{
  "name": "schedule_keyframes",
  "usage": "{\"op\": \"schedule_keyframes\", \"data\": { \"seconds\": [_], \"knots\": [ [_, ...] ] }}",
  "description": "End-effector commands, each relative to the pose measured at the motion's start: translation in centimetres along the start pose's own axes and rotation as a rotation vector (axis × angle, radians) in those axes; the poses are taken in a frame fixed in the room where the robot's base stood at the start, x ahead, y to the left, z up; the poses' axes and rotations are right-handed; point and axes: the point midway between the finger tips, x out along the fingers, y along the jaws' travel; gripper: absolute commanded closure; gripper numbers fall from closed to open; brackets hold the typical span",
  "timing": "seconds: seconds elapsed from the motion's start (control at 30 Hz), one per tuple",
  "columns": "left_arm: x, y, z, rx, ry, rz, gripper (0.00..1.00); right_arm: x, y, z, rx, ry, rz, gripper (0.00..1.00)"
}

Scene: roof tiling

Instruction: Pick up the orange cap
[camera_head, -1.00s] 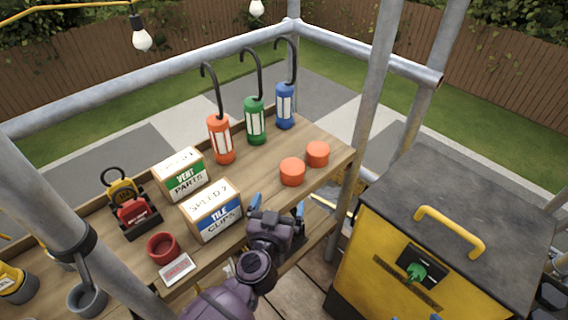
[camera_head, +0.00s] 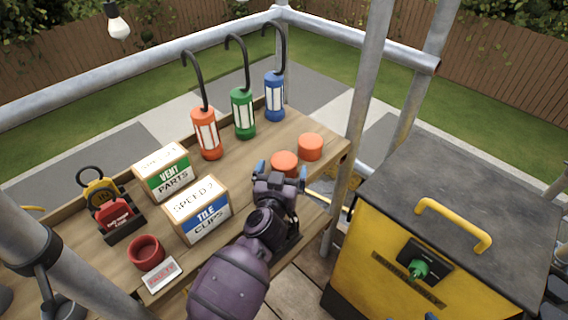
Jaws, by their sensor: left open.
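Two orange caps sit on the right end of the wooden shelf in the head view. The nearer orange cap (camera_head: 284,162) is just beyond my left gripper, which hides its lower edge. The farther orange cap (camera_head: 310,147) stands to its right and is fully in view. My left gripper (camera_head: 281,169) is open, with its blue-tipped fingers pointing at the nearer cap, one tip on each side of its near edge. I cannot tell whether they touch it. My right gripper is not in view.
On the wooden shelf (camera_head: 240,165) stand red (camera_head: 207,133), green (camera_head: 243,113) and blue (camera_head: 275,97) lanterns. A yellow cabinet (camera_head: 385,260) and a scaffold pole (camera_head: 365,90) are to the right.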

Motion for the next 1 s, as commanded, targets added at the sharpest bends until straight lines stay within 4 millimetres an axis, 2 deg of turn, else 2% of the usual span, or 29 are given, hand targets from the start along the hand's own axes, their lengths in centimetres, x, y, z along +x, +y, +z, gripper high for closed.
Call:
{"op": "schedule_keyframes", "data": {
  "seconds": [0.03,0.2,0.47,0.8,1.0],
  "knots": [
    [0.7,0.0,0.5,-0.003,-0.006,-0.001,0.01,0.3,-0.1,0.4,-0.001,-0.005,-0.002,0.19],
    [1.9,0.0,0.3,0.000,-0.004,-0.001,0.01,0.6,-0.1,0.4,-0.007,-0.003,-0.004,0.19],
    [2.0,0.0,0.1,0.001,-0.001,-0.001,0.01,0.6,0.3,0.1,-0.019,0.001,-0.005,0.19],
    [2.0,0.0,0.1,0.001,-0.001,-0.001,0.53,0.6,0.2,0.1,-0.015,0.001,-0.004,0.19],
    [2.0,0.0,0.1,0.001,-0.001,-0.001,0.54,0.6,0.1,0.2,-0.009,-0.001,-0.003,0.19]
  ]
}}
